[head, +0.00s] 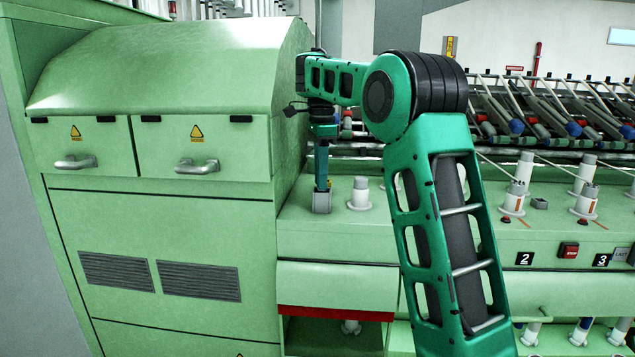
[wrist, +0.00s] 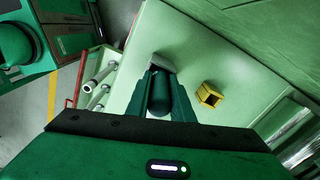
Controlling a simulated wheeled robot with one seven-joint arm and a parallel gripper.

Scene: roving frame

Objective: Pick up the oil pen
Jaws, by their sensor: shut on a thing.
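My gripper (head: 321,186) points straight down over the green machine ledge beside the big cabinet. In the wrist view its two dark green fingers (wrist: 160,74) are shut on a slim, dark, upright cylinder, which I take to be the oil pen (wrist: 159,103). The fingers hide much of the pen. A small grey block (head: 321,203) stands on the ledge right under the fingertips, and its edge shows at the tips in the wrist view (wrist: 163,62). I cannot tell whether the pen's lower end is inside this block.
A yellow hollow square holder (wrist: 210,95) stands close to the right of the fingers in the wrist view. A white spindle post (head: 360,194) stands right of my gripper. The tall green cabinet (head: 160,235) rises close on the left. More spindles (head: 514,198) line the ledge rightward.

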